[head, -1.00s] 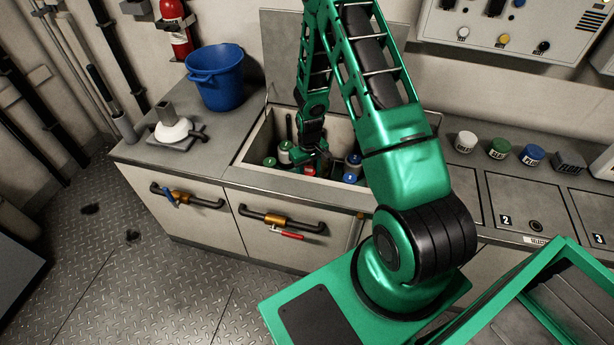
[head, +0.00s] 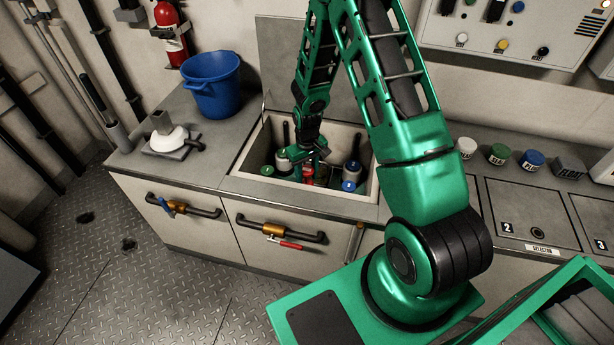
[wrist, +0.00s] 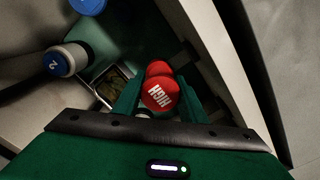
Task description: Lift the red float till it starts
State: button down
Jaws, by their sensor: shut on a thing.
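The red float (wrist: 160,93) has a round red top with white lettering that reads "HIGH" upside down in the wrist view. My gripper (wrist: 160,98) is shut on it, with one green finger on each side. In the head view my gripper (head: 311,160) reaches down into the open sump (head: 250,150) in the counter. A little of the red float (head: 308,173) shows just below the fingers. Its lower part is hidden.
One blue cap (wrist: 60,62) marked 2 is close in the wrist view. A blue bucket (head: 212,88) stands on the counter at left.

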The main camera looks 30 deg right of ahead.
jog(key=c, duration=1.1)
grip_release()
jog(key=shift+r, duration=0.15)
notch_tip(320, 180, up, 11)
jog(key=shift+w+f, duration=0.1)
jog(key=shift+f, duration=0.05)
jog(key=s+d+r+m, duration=0.2)
jog(key=s+d+r, duration=0.2)
jog(key=s+r, duration=0.4)
jog(key=s+d+r+m, duration=0.1)
jog(key=s+d+r, duration=0.4)
jog(key=r, duration=0.5)
jog(key=s+r+m, duration=0.2)
jog(key=s+r, duration=0.1)
jog(key=s, duration=0.7)
jog(key=s+r+m, duration=0.2)
jog(key=s+r, duration=0.2)
jog(key=s, duration=0.6)
jog(key=shift+a+r, duration=0.25)
jog(key=shift+a, duration=0.2)
